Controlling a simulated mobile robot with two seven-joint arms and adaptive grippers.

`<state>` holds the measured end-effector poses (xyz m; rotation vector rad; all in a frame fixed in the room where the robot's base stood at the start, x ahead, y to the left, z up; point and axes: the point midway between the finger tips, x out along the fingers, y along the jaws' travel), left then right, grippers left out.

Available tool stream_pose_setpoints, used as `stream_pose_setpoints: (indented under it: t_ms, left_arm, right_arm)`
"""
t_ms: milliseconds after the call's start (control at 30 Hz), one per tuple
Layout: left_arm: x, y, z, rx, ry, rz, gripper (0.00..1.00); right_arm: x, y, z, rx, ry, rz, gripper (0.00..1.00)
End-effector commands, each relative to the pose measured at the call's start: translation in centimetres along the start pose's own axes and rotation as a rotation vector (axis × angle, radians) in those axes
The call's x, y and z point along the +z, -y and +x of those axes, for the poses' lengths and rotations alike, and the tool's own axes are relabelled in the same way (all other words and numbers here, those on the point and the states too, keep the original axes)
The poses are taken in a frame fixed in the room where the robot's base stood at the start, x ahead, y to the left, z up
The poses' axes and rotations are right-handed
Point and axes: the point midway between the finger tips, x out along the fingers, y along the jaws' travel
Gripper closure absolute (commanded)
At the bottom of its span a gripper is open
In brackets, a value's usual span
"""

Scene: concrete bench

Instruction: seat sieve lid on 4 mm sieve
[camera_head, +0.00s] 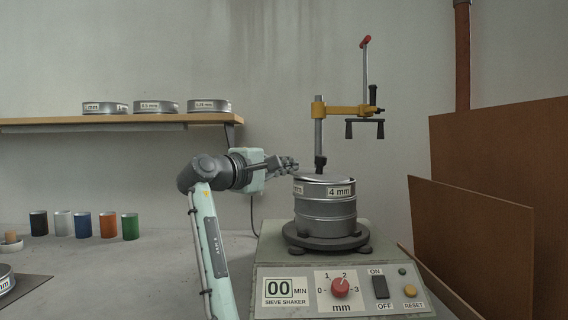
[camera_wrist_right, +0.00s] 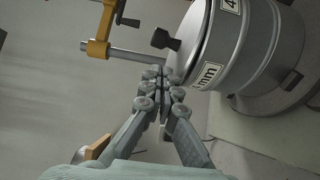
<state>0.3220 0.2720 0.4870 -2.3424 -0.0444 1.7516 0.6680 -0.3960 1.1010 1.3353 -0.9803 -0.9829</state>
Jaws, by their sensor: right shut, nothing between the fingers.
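The 4 mm sieve (camera_head: 313,189) is on top of the stack on the sieve shaker; its label also shows in the right wrist view (camera_wrist_right: 228,38). The thin grey sieve lid (camera_head: 323,179) lies across its top, with a black knob (camera_head: 320,163) standing up; the knob also shows in the right wrist view (camera_wrist_right: 165,40). The lid looks about level, but I cannot tell whether its rim is fully down. My right gripper (camera_head: 293,165) is shut and empty, just left of the lid's edge; its closed fingertips (camera_wrist_right: 165,85) are beside the rim. My left gripper is out of view.
A yellow clamp (camera_head: 345,111) on a post stands above and behind the stack. The sieve shaker (camera_head: 345,270) fills the front; brown boards (camera_head: 500,180) stand at right. Several coloured cups (camera_head: 82,224) stand at left, below a shelf (camera_head: 60,122) with three sieves.

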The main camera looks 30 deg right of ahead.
Motion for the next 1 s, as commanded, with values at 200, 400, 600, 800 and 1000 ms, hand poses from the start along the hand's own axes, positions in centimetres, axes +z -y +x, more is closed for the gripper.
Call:
stream_pose_setpoints:
  t_ms: [200, 400, 600, 800, 1000]
  left_arm:
    - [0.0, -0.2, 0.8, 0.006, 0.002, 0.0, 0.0]
    - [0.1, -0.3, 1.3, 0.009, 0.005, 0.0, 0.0]
    - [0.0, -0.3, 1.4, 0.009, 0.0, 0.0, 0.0]
    - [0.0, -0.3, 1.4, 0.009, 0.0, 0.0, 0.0]
    - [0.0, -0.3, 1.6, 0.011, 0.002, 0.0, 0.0]
  right_arm:
    - [0.0, -0.1, 4.1, -0.001, 0.001, -0.001, 1.0]
    - [-0.1, -0.1, 6.0, 0.0, -0.002, 0.001, 1.0]
    - [-0.1, 0.0, 6.4, 0.0, -0.004, 0.002, 1.0]
    - [-0.1, 0.0, 6.4, 0.0, -0.003, 0.002, 1.0]
    - [2.4, -0.1, 7.1, -0.001, -0.001, 0.004, 1.0]
